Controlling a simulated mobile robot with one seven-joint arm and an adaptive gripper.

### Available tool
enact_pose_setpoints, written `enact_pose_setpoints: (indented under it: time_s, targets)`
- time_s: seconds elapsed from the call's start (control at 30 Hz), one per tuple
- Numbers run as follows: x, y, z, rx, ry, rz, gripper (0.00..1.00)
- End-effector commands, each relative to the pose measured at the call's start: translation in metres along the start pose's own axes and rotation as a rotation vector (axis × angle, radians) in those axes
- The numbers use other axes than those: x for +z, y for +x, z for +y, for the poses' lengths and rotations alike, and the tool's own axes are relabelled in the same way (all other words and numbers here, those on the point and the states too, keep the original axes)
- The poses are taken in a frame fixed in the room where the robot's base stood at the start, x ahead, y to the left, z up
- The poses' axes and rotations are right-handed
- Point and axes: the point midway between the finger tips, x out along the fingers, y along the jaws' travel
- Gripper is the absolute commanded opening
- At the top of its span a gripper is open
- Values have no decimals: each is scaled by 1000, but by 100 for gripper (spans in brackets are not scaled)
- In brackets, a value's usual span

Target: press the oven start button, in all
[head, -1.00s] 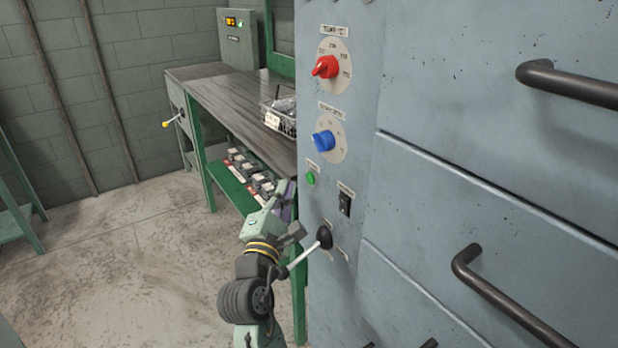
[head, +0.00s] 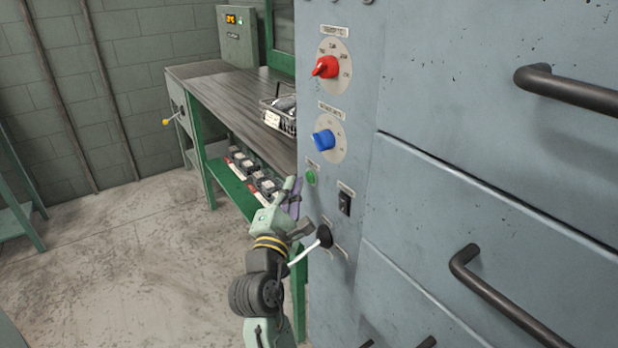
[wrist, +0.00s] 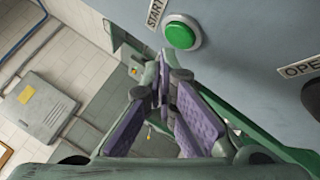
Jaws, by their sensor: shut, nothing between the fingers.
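The green start button (head: 311,178) sits on the grey oven's front panel, below the blue knob. In the wrist view the green button (wrist: 181,35) is large, with a START label beside it. My gripper (head: 296,186) is just below and left of the button in the head view. In the wrist view my gripper (wrist: 163,75) has its purple-padded fingers shut and empty, with the tips below and slightly left of the button. A gap shows between tips and button in the picture; the exact depth is hard to tell.
A red knob (head: 325,67) and blue knob (head: 323,140) are above the button. A black rocker switch (head: 345,203) and a lever with a black base (head: 324,236) are close by. A workbench (head: 232,105) with a wire basket (head: 279,117) stands behind, left of the oven.

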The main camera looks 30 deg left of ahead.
Motion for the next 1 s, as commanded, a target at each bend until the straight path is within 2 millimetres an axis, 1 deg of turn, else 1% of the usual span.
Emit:
enact_pose_setpoints:
  time_s: [0.67, 1.0]
  targets:
    - [0, 0, 0, 0, 0, 0, 0]
    - [4, 6, -4, 0, 0, 0, 0]
